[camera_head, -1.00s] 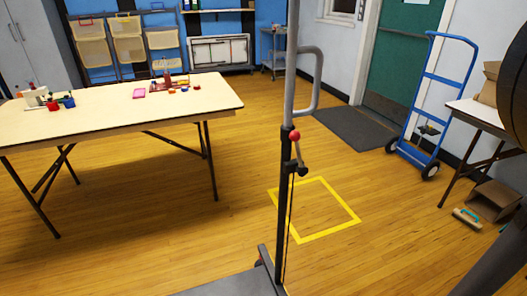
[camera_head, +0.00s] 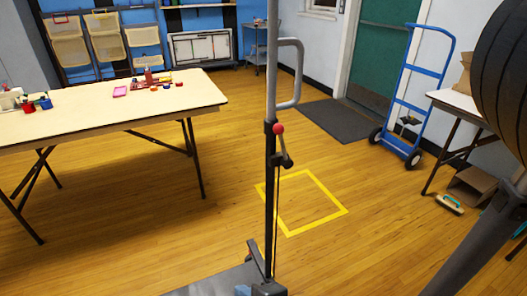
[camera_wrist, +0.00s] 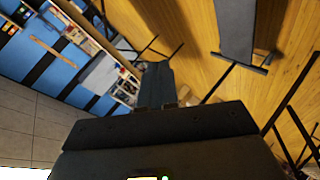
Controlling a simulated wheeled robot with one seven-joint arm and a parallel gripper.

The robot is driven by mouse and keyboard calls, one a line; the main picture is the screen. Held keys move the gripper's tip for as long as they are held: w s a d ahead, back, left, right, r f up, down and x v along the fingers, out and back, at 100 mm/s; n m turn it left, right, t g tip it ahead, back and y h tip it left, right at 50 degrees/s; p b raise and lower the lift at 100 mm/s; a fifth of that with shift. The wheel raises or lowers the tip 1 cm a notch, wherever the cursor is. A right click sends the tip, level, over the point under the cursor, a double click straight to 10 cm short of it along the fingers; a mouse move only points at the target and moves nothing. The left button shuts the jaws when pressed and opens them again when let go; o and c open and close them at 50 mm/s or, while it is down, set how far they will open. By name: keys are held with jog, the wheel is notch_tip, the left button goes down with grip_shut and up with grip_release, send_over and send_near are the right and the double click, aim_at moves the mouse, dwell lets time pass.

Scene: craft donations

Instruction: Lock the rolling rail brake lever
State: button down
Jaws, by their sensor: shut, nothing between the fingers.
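The rolling rail (camera_head: 271,185) stands upright in the middle of the head view, with a dark post and a grey loop handle (camera_head: 298,75) at its upper right. Its brake lever (camera_head: 282,146) is on the post below the loop. The lever has a red knob (camera_head: 278,128) at its upper end and slants down to the right to a dark pivot. My gripper (camera_wrist: 155,84) is shut and empty in the wrist view. I cannot make out the lever in the wrist view. My gripper's fingers do not show in the head view.
A cream-topped table (camera_head: 120,107) with craft items stands left of the rail. A yellow floor square (camera_head: 330,215) lies behind it. A blue hand truck (camera_head: 425,85) and a side table (camera_head: 460,104) stand at the right. The floor between is mostly clear.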

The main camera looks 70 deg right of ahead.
aim_at(282, 146)
jog(key=w+d+r+m+g+h, duration=0.1)
jog(key=w+d+r+g+h, duration=0.1)
jog(key=w+d+r+h, duration=0.3)
jog(key=w+d+r+g+h, duration=0.1)
jog(key=w+d+g+h, duration=0.2)
jog(key=d, duration=0.4)
jog(key=w+d+r+m+g+h, duration=0.1)
jog(key=d+r+m+g+h, duration=0.2)
jog(key=r+g, duration=0.7)
notch_tip(282, 146, up, 3)
jog(key=m+h, duration=0.2)
jog(key=m, duration=0.2)
jog(key=shift+w+d, duration=0.15)
jog(key=shift+w, duration=0.25)
jog(key=shift+d, duration=0.1)
jog(key=s+p+x, duration=0.2)
jog(key=x, duration=1)
jog(key=shift+s+r, duration=0.4)
jog(key=shift+s, duration=0.05)
